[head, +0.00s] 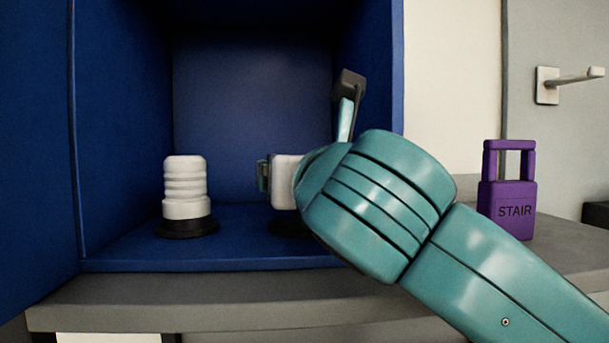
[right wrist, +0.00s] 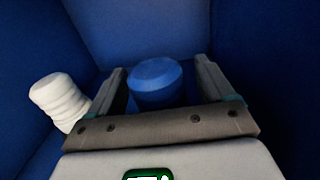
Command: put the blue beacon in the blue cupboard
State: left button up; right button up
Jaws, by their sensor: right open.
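The blue cupboard (head: 250,95) stands open, facing me. The blue beacon (right wrist: 156,82) shows in the right wrist view as a rounded blue top between the fingers of my right gripper (right wrist: 162,88). The gripper is open, with a finger on each side of it and space visible beside it. In the head view my right gripper (head: 305,135) reaches into the cupboard and hides most of what is behind it. A dark round base (head: 288,227) shows below it on the cupboard floor. My left gripper is not in view.
A white ribbed beacon (head: 185,187) on a black base stands upright inside the cupboard, left of my right gripper. A purple block with a handle, marked STAIR (head: 513,208), stands on the grey counter (head: 150,305) to the right. A wall hook (head: 565,80) sticks out beyond it.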

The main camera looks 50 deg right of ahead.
jog(key=shift+s+a+f, duration=0.1)
jog(key=shift+s+a, duration=0.15)
jog(key=shift+s, duration=0.05)
jog(key=b+v, duration=0.1)
jog(key=v, duration=0.8)
jog(key=shift+s+a+b, duration=0.25)
jog(key=shift+s+b, duration=0.05)
jog(key=shift+s, duration=0.05)
jog(key=shift+s+a, duration=0.25)
jog(key=shift+s, duration=0.35)
jog(key=shift+w, duration=0.15)
